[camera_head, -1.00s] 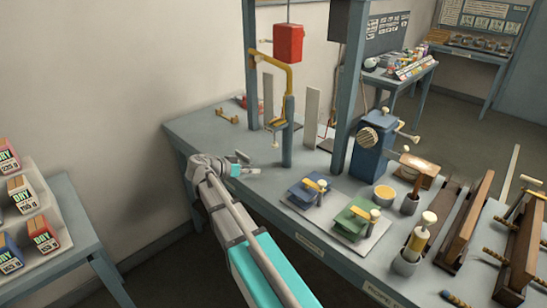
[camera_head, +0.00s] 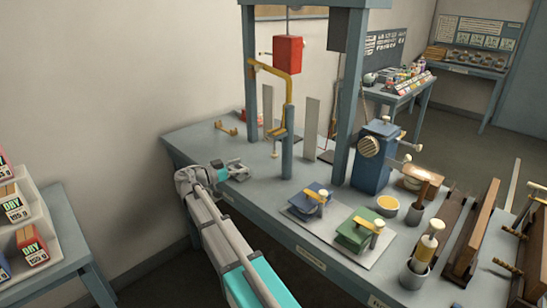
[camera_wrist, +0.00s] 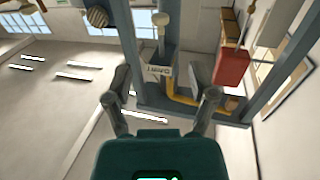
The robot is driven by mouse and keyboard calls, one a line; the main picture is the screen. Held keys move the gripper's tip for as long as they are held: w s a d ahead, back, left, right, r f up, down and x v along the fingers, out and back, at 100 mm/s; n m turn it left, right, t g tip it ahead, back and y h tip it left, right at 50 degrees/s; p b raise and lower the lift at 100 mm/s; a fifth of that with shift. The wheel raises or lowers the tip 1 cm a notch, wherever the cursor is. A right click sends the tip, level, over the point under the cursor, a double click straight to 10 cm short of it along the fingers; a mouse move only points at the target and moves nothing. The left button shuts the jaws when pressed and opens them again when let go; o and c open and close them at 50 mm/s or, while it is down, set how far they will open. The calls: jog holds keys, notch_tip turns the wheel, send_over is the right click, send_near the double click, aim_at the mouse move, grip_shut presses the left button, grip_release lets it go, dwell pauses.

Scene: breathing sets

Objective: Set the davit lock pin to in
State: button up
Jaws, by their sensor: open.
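The davit (camera_head: 286,130) is a blue post with a yellow arm on the left part of the bench, and it also shows in the wrist view (camera_wrist: 187,98). A small pale-tipped knob (camera_head: 276,155) sits beside the post, below a yellow bracket. I take it for the lock pin; whether it is in or out I cannot tell. In the wrist view a pale knob on a stem (camera_wrist: 160,19) stands above a labelled block (camera_wrist: 158,71). My gripper (camera_head: 238,168) is open and empty, left of the post and apart from it. Its spread fingers also show in the wrist view (camera_wrist: 165,95).
A red block (camera_head: 289,52) hangs by the davit arm. A blue machine (camera_head: 373,160) and a tray (camera_head: 347,240) with blue and green devices stand to the right. The bench's left end is mostly clear.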

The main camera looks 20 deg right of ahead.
aim_at(274, 154)
jog(key=d, duration=0.9)
jog(key=w+d, duration=0.1)
jog(key=d, duration=0.3)
jog(key=shift+w+d, duration=0.1)
jog(key=shift+d, duration=0.2)
grip_shut()
